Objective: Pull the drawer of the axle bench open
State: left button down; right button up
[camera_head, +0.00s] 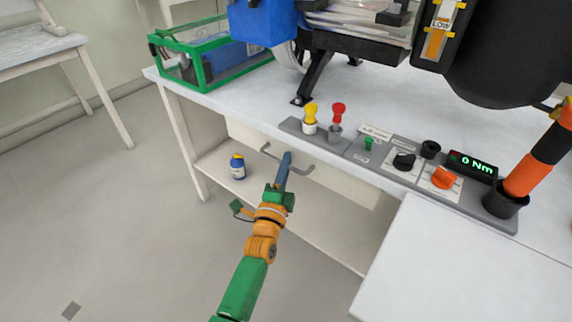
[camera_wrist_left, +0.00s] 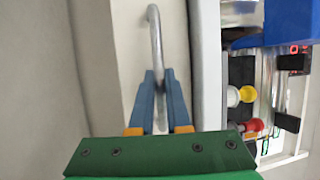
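The axle bench (camera_head: 225,100) has a pale top, with a white drawer (camera_head: 340,183) under its front edge. The drawer front looks flush under the top. A grey bar handle (camera_head: 299,168) stands out from the drawer. My left gripper (camera_head: 286,158) reaches it from below, its blue fingers on the middle of the bar. In the left wrist view the handle (camera_wrist_left: 155,40) runs down between the two fingertips (camera_wrist_left: 160,82), which are closed on it. Part of the bar is hidden by the fingers. My right gripper is not in view.
A control panel (camera_head: 360,150) with yellow and red knobs lies along the bench's front edge. A green-framed box (camera_head: 205,75) stands at the left. A blue bottle (camera_head: 238,167) stands on the lower shelf. A white surface (camera_head: 470,265) is at the right.

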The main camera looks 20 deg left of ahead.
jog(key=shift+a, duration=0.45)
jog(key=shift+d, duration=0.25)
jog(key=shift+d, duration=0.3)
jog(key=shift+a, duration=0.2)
